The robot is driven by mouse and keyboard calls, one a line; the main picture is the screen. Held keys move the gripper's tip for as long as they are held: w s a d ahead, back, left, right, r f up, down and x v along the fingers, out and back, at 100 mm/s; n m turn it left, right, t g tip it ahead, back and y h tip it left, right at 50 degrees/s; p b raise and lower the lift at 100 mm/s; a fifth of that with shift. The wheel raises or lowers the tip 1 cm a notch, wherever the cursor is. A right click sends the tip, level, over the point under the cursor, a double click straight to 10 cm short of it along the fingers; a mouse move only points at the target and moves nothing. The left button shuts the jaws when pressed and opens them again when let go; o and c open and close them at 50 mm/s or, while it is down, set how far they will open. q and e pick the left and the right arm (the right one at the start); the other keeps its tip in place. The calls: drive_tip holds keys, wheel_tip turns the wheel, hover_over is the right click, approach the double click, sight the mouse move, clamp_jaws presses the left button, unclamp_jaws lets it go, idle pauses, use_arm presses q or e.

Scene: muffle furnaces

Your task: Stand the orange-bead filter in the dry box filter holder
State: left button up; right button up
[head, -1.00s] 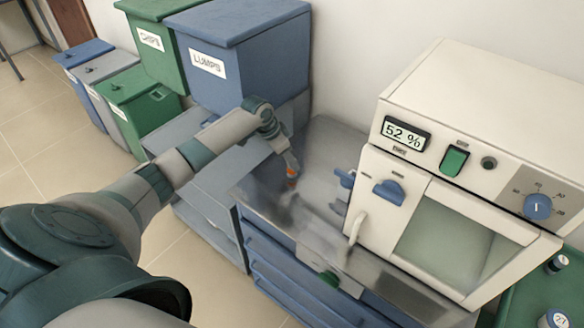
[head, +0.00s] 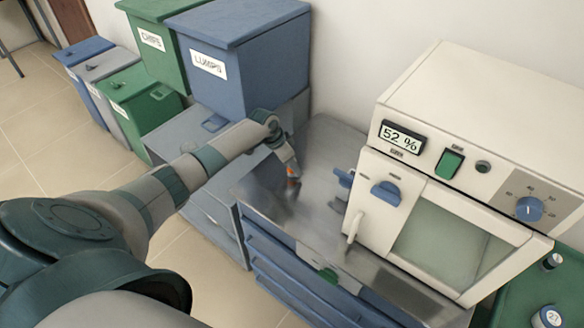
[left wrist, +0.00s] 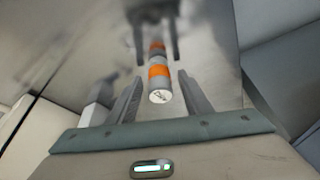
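The orange-bead filter (left wrist: 159,77) is a small pale cylinder with an orange band and a marked end cap. It is upright at the steel top, with its reflection beside its far end. In the head view only a bit of orange (head: 291,182) shows at my left gripper (head: 292,178). In the left wrist view my left gripper's fingers (left wrist: 160,78) stand either side of the filter, with a narrow gap visible at each side. The dry box (head: 440,190) is cream, reads 52 %, and has a blue fitting (head: 345,178) on its left side; I cannot tell whether that is the filter holder. My right gripper is out of view.
The steel top (head: 325,135) is bare around the filter, with blue drawers (head: 300,290) below. A blue LUMPS bin (head: 250,65) and green CHIPS bin (head: 150,40) stand behind left. A green surface (head: 515,300) with small capped items lies right of the dry box.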

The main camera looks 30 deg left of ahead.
use_arm(q)
clamp_jaws()
drive_tip(key=shift+r, duration=0.1)
drive_tip(key=shift+r+b, duration=0.3)
drive_tip(key=shift+r, duration=0.05)
wheel_tip(320, 180, up, 3)
drive_tip(key=shift+r+b, duration=0.1)
drive_tip(key=shift+b, duration=0.85)
drive_tip(key=s+d+r+b, duration=0.2)
drive_tip(key=d+r, duration=0.5)
drive_tip(key=d, duration=0.4)
drive_tip(key=shift+d+b, duration=0.25)
drive_tip(key=shift+b, duration=0.45)
